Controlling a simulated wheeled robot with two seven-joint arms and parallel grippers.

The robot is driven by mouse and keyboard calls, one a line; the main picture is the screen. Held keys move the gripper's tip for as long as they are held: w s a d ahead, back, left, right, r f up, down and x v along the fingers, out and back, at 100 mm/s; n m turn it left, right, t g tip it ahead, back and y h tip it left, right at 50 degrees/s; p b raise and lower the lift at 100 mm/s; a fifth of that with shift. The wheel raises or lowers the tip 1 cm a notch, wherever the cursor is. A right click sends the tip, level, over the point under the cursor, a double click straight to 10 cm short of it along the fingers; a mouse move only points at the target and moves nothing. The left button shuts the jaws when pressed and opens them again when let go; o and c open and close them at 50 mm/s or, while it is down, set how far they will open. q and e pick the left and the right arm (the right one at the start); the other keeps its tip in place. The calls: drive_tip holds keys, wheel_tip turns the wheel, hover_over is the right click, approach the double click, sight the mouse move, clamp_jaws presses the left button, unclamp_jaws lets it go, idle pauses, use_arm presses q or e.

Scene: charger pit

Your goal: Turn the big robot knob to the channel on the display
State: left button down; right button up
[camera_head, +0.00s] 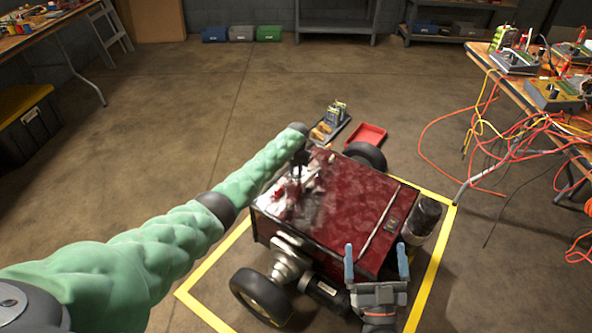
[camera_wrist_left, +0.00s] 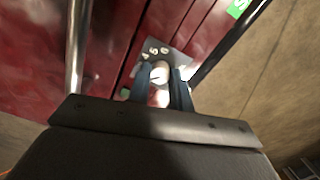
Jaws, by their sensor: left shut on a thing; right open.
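The big robot is a worn dark red box on wheels (camera_head: 345,215), standing on the floor in the middle of the head view. My left gripper (camera_wrist_left: 160,88) is shut on a pale round knob (camera_wrist_left: 159,72) on the robot's top, one blue-grey finger on each side of it. A grey plate with small digits (camera_wrist_left: 153,47) shows just beyond the knob; part of its scale is hidden. A small green panel (camera_wrist_left: 238,8) with a white mark, perhaps the display, is cut off by the top edge. My right gripper (camera_head: 376,262) is open and empty over the robot's near side.
Yellow floor tape (camera_head: 433,272) surrounds the robot. A red tray (camera_head: 366,135) and a small grey holder (camera_head: 335,120) lie behind it. A cable-strewn workbench (camera_head: 545,110) stands at right, with orange cables hanging to the floor.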

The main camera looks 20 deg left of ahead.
use_arm(q)
drive_tip(key=shift+r, duration=0.1)
use_arm(e)
drive_tip(key=shift+f, duration=0.25)
use_arm(q)
drive_tip(key=c, duration=1.3)
unclamp_jaws()
drive_tip(key=shift+o, duration=0.2)
drive_tip(key=shift+r, duration=0.2)
drive_tip(key=r+p, duration=0.1)
drive_tip(key=r, duration=0.6)
drive_tip(key=shift+d+p, duration=0.2)
drive_tip(key=shift+p, duration=0.2)
drive_tip(key=shift+r, duration=0.15)
use_arm(e)
wheel_tip(320, 180, down, 19)
drive_tip(key=s+g+h, duration=0.1)
drive_tip(key=g, duration=0.6)
drive_tip(key=shift+s+a+f, duration=0.2)
drive_tip(key=shift+s+a, duration=0.05)
drive_tip(key=shift+a, duration=0.15)
